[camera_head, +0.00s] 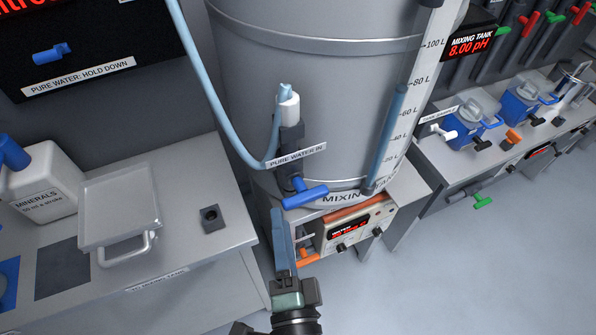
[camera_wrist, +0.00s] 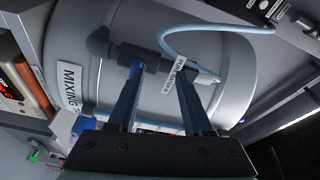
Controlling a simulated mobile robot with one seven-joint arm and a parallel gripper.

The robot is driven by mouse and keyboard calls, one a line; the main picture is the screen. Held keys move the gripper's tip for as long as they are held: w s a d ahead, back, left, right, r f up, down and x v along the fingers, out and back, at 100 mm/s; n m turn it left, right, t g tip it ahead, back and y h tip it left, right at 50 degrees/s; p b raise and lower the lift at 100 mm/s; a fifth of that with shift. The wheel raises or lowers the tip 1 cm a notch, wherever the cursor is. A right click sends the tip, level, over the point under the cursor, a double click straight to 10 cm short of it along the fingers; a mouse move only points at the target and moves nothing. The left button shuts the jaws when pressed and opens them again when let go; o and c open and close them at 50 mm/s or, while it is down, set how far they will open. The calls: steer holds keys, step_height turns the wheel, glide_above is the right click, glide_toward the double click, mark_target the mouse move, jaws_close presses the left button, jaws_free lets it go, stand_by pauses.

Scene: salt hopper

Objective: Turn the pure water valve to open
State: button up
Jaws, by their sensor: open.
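The pure water valve has a blue bar handle (camera_head: 305,196) low on the front of the grey mixing tank (camera_head: 330,100), below the label "PURE WATER IN" (camera_head: 297,156). The handle lies nearly level, tilted slightly up to the right. My gripper (camera_head: 278,212) is just below and left of the handle in the head view, pointing up toward it. In the wrist view my gripper (camera_wrist: 160,72) is open, its two fingers apart with nothing held. A bit of the blue handle (camera_wrist: 137,66) shows at the left fingertip, partly hidden by it. Whether they touch, I cannot tell.
A control box (camera_head: 355,230) with a red display sits under the tank, right of my gripper. A pale blue hose (camera_head: 215,100) curves down to the inlet. A bench at left holds a metal tray (camera_head: 120,205) and a minerals jug (camera_head: 45,185). Open floor lies at right.

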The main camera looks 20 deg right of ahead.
mark_target(306, 203)
steer(key=s+d+f+m+g+h, duration=0.1)
steer(key=s+d+f+m+h, duration=0.1)
steer(key=s+f+m, duration=0.3)
steer(key=shift+n, duration=0.5)
steer(key=p+x, duration=0.1)
steer(key=x, duration=0.3)
steer(key=r+p+x, duration=0.1)
steer(key=x, duration=0.3)
steer(key=p+x, duration=0.1)
steer(key=x, duration=0.3)
steer(key=shift+d+r, duration=0.3)
steer(key=shift+r, duration=0.05)
jaws_close()
